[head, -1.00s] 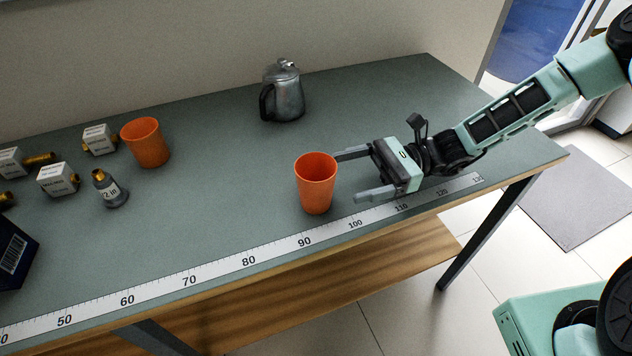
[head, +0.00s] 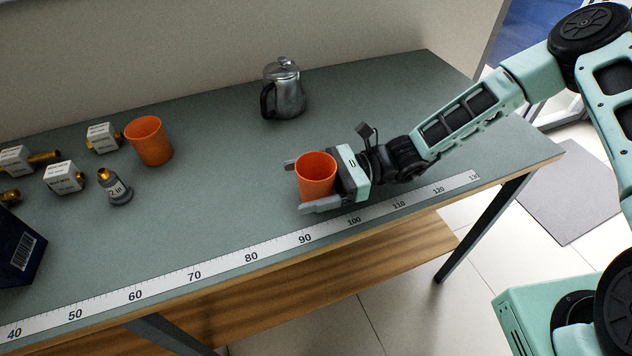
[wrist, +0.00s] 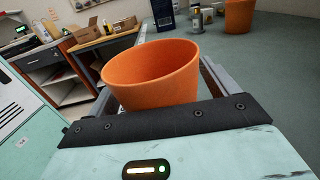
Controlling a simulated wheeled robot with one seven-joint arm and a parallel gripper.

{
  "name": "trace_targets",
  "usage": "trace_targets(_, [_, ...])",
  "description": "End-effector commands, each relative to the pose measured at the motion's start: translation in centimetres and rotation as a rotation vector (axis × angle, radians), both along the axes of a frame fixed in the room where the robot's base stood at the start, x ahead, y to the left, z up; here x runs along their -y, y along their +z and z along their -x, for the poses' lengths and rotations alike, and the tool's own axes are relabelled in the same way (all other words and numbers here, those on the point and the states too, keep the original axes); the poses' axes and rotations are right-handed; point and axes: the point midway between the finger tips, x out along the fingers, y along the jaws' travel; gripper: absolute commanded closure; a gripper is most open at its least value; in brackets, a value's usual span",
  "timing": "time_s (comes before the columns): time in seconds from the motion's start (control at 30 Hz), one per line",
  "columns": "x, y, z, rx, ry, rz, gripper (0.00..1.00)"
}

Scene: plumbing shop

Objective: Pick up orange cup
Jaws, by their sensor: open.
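An orange cup (head: 315,174) stands upright on the grey-green table near the front edge. My gripper (head: 296,186) is open, with one finger on each side of this cup. In the wrist view the cup (wrist: 152,76) is between the fingers, close to the palm. The cup's lower part is hidden by the gripper, and I cannot tell whether the fingers touch it. A second orange cup (head: 149,141) stands farther left on the table, and it shows at the top of the wrist view (wrist: 239,16).
A metal pot (head: 284,90) stands at the back. White boxes (head: 64,178), brass fittings and a grey bottle (head: 115,187) are on the left, with a dark box (head: 17,248) at the left edge. A measuring tape strip (head: 221,263) runs along the front edge.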

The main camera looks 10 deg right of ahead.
Motion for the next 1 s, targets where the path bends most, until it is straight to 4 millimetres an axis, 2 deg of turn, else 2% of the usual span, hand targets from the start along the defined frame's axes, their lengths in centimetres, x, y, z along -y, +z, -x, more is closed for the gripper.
trace_targets(0.03, [0.0,0.0,0.0,0.0,0.0,0.0,0.14])
trace_targets(0.07, [0.0,0.0,0.0,0.0,0.0,0.0,0.19])
trace_targets(0.2, [0.0,0.0,0.0,0.0,0.0,0.0,0.58])
trace_targets(0.23, [0.0,0.0,0.0,0.0,0.0,0.0,0.64])
trace_targets(0.67, [0.0,0.3,0.0,0.001,0.0,-0.001,0.64])
trace_targets(1.0, [0.1,2.4,0.0,0.002,0.0,0.0,0.64])
